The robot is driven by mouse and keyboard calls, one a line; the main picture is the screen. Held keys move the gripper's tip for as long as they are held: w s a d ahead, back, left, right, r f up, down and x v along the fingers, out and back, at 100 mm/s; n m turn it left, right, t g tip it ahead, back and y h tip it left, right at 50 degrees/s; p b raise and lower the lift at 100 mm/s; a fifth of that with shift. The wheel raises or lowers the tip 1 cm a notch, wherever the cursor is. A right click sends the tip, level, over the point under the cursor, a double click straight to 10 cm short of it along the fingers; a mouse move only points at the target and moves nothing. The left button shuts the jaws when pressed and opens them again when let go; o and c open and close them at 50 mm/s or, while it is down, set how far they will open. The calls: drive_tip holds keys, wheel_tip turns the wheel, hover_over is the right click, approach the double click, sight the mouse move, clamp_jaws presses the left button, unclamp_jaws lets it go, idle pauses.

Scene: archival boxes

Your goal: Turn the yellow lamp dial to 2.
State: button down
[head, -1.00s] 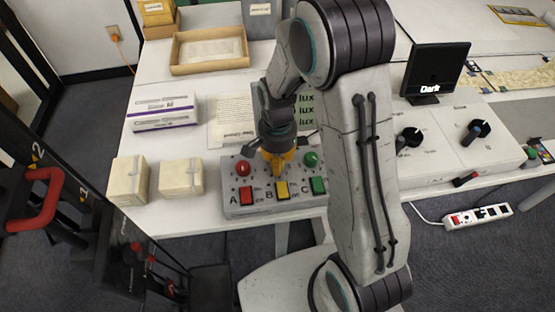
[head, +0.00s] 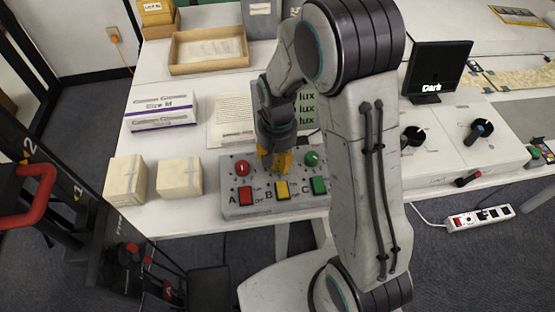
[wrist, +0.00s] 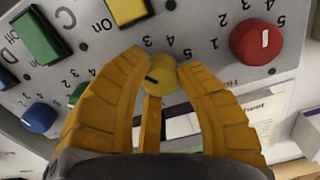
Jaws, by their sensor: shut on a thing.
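The yellow lamp dial (wrist: 160,76) sits on the grey control box (head: 238,208) above switch B (head: 282,190). In the wrist view its dark pointer line points to the left of the picture. My gripper (head: 275,168) reaches down onto the box from above. Its orange fingers (wrist: 163,80) are shut on the yellow dial, one on each side. In the head view the gripper hides the dial.
A red dial (head: 242,168) and a green dial (head: 312,159) stand close on either side. Red switch A (head: 246,195) and green switch C (head: 319,185) are in front. Cream boxes (head: 180,178) stand left. A screen (head: 437,70) reads "Dark".

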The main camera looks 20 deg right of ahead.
sight(277, 160)
drive_tip(key=shift+s+f, duration=0.1)
idle(0.5)
drive_tip(key=c, duration=0.8)
unclamp_jaws()
wheel_tip(277, 160, up, 12)
drive_tip(key=shift+r, duration=0.1)
drive_tip(key=shift+n, duration=0.3)
